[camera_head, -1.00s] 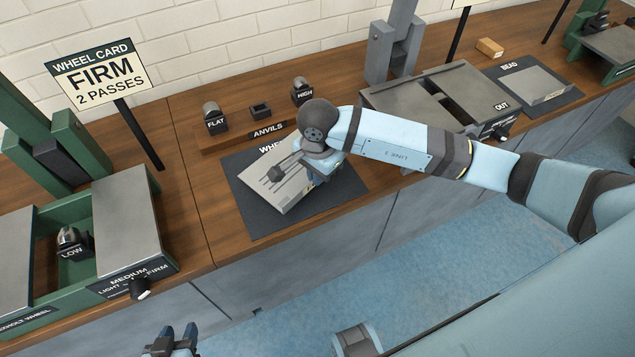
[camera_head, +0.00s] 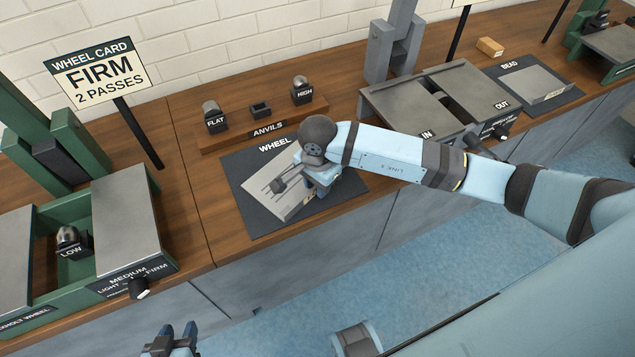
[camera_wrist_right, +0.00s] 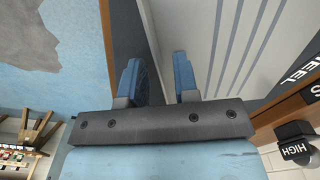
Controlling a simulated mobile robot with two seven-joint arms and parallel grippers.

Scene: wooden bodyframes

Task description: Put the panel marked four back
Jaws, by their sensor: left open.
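A pale grey panel (camera_head: 262,198) with dark stripes lies on the dark mat (camera_head: 247,222) labelled WHEEL. In the right wrist view the panel (camera_wrist_right: 270,50) shows several parallel stripes; a marked number is not readable. My right gripper (camera_wrist_right: 158,72) is at the panel's edge, its two fingers apart, with the edge line running between them. My left gripper (camera_head: 172,342) is open and empty at the bottom edge, away from the bench.
An anvil rack (camera_head: 265,125) stands behind the mat. A green wheel machine (camera_head: 125,225) is at left, beside a card (camera_head: 95,75) reading FIRM, 2 PASSES. A grey machine (camera_head: 440,100) labelled IN and OUT stands at right. Another panel (camera_head: 535,85) lies on the BEAD mat.

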